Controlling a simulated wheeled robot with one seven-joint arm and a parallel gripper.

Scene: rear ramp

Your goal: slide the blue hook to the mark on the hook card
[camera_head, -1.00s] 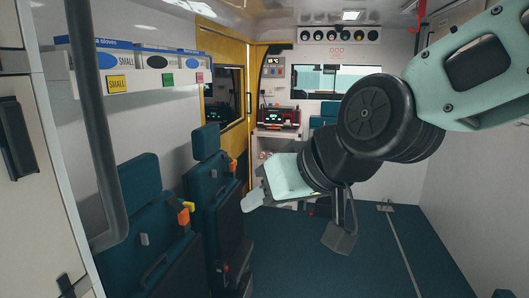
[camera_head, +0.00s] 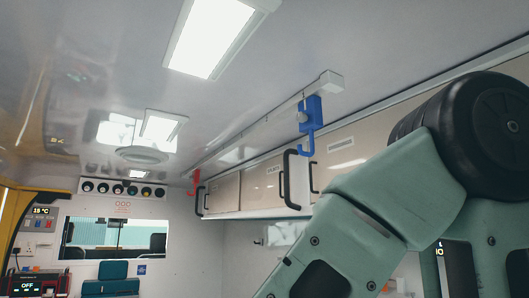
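The blue hook (camera_head: 310,112) hangs from a pale ceiling rail (camera_head: 262,121), close to the rail's near end cap. Its J-shaped lower part hangs down in front of the overhead cupboards. A red hook (camera_head: 193,182) hangs at the far end of the same rail. I cannot make out a hook card or its mark in this view. My arm fills the lower right of the view, but my gripper is outside the frame.
Overhead cupboards (camera_head: 257,186) with dark grab handles (camera_head: 289,180) line the right wall below the rail. Ceiling lamps (camera_head: 213,38) are at the upper left. A far window (camera_head: 115,238) and teal seat (camera_head: 110,280) are at the back left.

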